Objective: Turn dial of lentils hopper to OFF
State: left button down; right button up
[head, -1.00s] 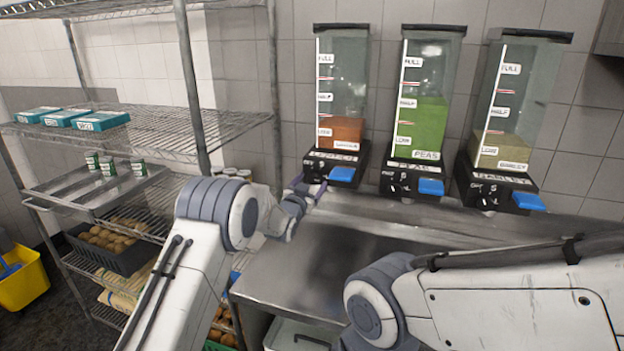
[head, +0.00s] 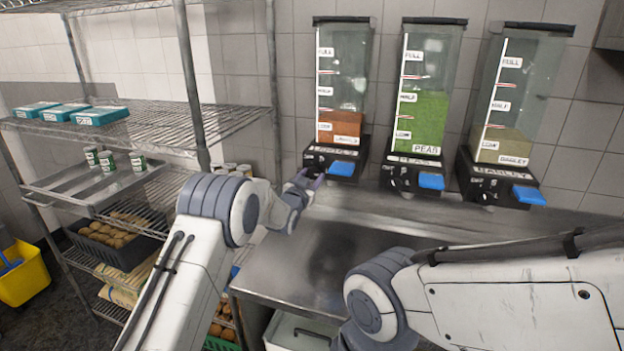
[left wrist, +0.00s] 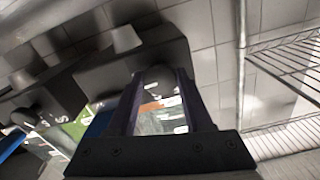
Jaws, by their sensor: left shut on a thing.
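The lentils hopper (head: 341,125) is the left one of three clear dispensers on the wall, with orange-brown contents around the low mark and a black base with a blue flap. My left gripper (head: 308,180) is at the left front of that base. In the left wrist view, the gripper's two dark purple fingers (left wrist: 158,104) are shut on a dark rounded dial (left wrist: 157,80). The dial's pointer and the marking it faces cannot be read. In the head view the gripper hides the dial. My right arm shows at lower right, but its gripper is out of view.
The peas hopper (head: 422,120) and barley hopper (head: 505,145) stand to the right, each with a dial and blue flap. A steel counter (head: 290,270) lies below. A wire shelf rack (head: 180,130) stands close on the left.

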pick_arm(q)
jog(key=n+b, duration=0.4)
jog(key=b, duration=0.1)
jog(key=shift+d+f+n, duration=0.1)
jog(key=shift+f+n, duration=0.1)
jog(key=shift+n, duration=0.1)
jog(key=n+b, duration=0.2)
jog(key=shift+n, duration=0.3)
jog(key=n+b, duration=0.1)
jog(key=n, duration=0.1)
jog(key=shift+r+n, duration=0.1)
jog(key=shift+n, duration=0.3)
jog(key=n+b, duration=0.1)
jog(key=n, duration=0.1)
jog(key=shift+n, duration=0.4)
jog(key=n, duration=0.3)
jog(key=shift+r, duration=0.1)
jog(key=n, duration=0.4)
jog(key=shift+n, duration=1.7)
